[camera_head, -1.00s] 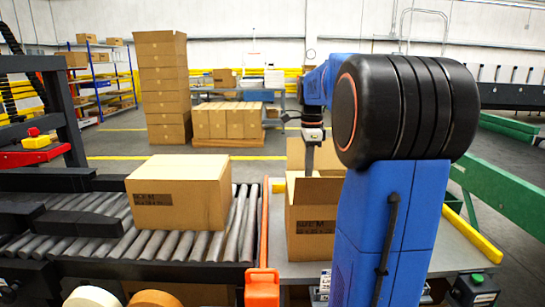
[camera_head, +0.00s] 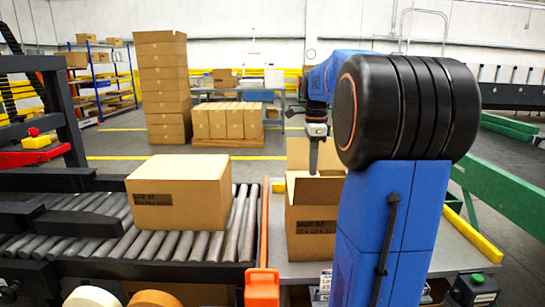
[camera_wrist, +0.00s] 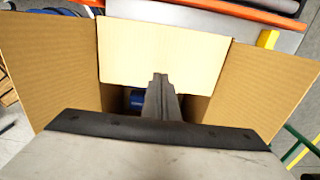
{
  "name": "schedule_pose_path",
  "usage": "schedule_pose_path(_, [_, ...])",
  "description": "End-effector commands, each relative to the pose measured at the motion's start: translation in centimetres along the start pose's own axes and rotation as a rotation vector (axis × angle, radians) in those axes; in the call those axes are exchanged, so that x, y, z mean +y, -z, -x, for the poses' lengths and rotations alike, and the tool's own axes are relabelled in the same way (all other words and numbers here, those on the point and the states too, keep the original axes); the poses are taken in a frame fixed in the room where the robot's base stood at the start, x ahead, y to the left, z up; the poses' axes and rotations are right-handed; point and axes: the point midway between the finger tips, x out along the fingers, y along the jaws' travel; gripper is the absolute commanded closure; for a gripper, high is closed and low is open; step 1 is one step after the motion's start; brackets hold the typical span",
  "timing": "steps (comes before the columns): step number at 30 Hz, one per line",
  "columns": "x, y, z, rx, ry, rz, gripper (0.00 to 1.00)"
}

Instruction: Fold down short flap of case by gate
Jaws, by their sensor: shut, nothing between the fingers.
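The open cardboard case (camera_head: 311,222) stands on the grey table, right of the orange bar, partly hidden by my arm. One flap stands up at its back (camera_head: 298,153), and another shows upright on its near side (camera_head: 320,190). My gripper (camera_head: 313,172) points down over the case opening, shut and empty. In the wrist view the fingers (camera_wrist: 160,85) reach in front of the short middle flap (camera_wrist: 165,52); I cannot tell whether they touch it. Wide flaps spread out at the left (camera_wrist: 50,60) and right (camera_wrist: 262,88). A small blue item (camera_wrist: 137,100) shows beside the fingers.
A closed case (camera_head: 180,195) sits on the roller conveyor (camera_head: 240,225) at left. The orange bar (camera_head: 264,225) separates conveyor and table (camera_head: 285,270). A yellow rail (camera_head: 478,238) edges the table at right. Stacked cartons (camera_head: 163,90) stand far behind.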

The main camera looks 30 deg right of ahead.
Motion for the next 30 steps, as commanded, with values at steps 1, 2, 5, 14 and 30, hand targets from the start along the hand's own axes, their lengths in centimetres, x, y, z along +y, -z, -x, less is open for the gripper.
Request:
schedule_pose_path(1, [-0.1,0.0,0.6,0.0,0.001,0.0,1.0])
schedule_pose_path(2, [-0.1,0.0,0.9,0.0,0.002,0.0,1.0])
schedule_pose_path(5, [-0.1,0.0,1.8,0.0,0.001,0.0,1.0])
schedule_pose_path(14, [-0.1,0.0,4.7,0.0,0.001,0.0,1.0])
schedule_pose_path(30, [0.0,0.0,5.8,0.0,0.0,0.0,1.0])
